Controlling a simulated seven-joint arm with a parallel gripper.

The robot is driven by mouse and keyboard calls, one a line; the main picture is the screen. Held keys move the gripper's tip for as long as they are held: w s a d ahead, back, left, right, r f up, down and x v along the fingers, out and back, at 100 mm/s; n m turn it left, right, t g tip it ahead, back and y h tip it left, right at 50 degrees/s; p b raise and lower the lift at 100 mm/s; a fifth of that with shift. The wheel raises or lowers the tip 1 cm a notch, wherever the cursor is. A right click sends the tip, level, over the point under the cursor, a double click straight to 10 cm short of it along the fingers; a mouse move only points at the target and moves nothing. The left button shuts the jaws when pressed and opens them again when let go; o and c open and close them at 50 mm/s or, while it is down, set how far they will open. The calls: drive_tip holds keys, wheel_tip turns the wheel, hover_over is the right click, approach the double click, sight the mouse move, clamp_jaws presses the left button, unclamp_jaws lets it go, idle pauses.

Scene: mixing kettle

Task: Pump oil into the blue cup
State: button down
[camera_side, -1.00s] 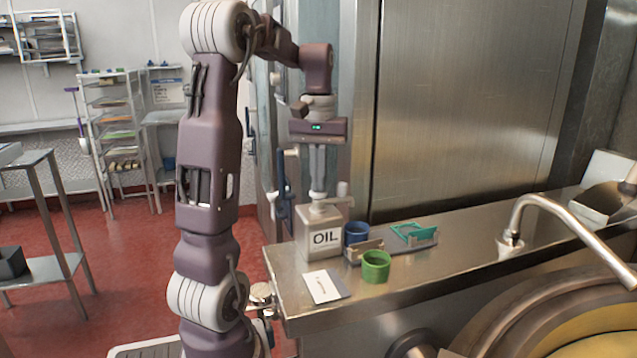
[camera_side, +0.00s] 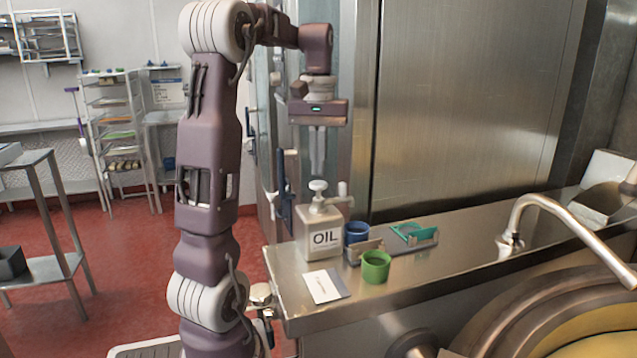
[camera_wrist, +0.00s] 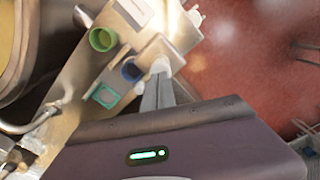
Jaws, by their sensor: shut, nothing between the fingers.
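The oil dispenser (camera_side: 322,232) is a beige box labelled OIL with a white pump head (camera_side: 318,187) on top and a spout reaching to the right. The blue cup (camera_side: 356,233) stands beside it on the right, at the left end of a grey holder. My gripper (camera_side: 317,174) points straight down just above the pump head, with its fingers shut and empty. In the wrist view the fingers (camera_wrist: 160,92) reach toward the white pump head (camera_wrist: 160,66), and the blue cup (camera_wrist: 131,70) lies to its left. The cup's contents cannot be made out.
A green cup (camera_side: 376,267) stands in front of the holder. A teal piece (camera_side: 413,233) sits at the holder's right end. A white card (camera_side: 322,287) lies on the steel counter (camera_side: 330,311). A curved tap (camera_side: 545,203) and a large kettle (camera_side: 560,325) are on the right.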

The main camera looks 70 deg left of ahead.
sight(318, 183)
drive_tip(key=shift+f, duration=1.75)
drive_tip(key=shift+r, duration=1.8)
drive_tip(key=shift+f, duration=0.1)
drive_tip(key=shift+f, duration=1.75)
drive_tip(key=shift+r, duration=1.85)
